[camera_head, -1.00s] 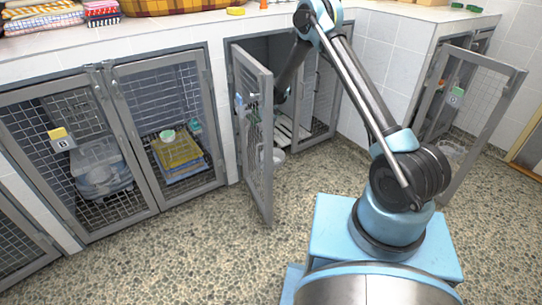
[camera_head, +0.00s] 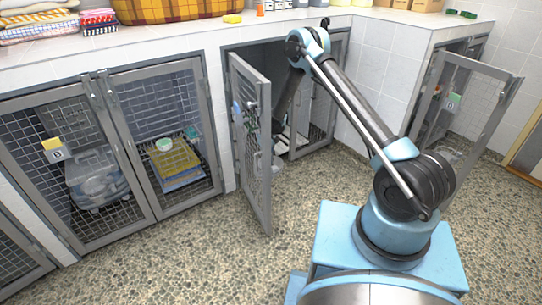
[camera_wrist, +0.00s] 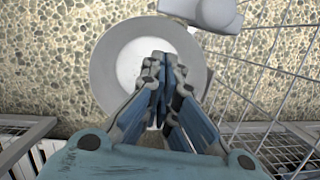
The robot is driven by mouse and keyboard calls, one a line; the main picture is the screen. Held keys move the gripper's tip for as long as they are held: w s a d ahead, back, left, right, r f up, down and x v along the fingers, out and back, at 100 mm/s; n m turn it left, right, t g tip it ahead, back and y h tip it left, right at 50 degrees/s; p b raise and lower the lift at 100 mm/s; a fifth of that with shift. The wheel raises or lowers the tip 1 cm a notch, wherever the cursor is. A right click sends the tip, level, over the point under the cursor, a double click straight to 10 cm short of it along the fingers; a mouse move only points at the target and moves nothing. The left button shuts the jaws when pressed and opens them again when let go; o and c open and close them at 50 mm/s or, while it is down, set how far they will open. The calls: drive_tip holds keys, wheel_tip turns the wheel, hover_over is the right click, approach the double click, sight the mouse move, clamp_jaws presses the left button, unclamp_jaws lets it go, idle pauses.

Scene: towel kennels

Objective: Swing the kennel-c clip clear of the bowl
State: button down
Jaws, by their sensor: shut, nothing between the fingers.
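In the wrist view, a pale round bowl (camera_wrist: 108,62) with a wide grey rim lies below my gripper (camera_wrist: 160,60). My gripper is shut and empty, its fingertips overlapping the bowl's middle in the picture; I cannot tell the height between them. In the head view, the open kennel's mesh door (camera_head: 262,190) stands swung outward. My forearm goes into that kennel, and my gripper is hidden there behind the door and arm.
Wire mesh (camera_wrist: 285,70) runs close along the right in the wrist view. Closed kennel B, with a yellow tag (camera_head: 52,144), is at the left. Another mesh door (camera_head: 497,120) stands open at the right.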

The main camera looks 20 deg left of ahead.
drive_tip(key=shift+s+d+r, duration=0.1)
drive_tip(key=shift+s+d, duration=0.9)
drive_tip(key=shift+s, duration=0.2)
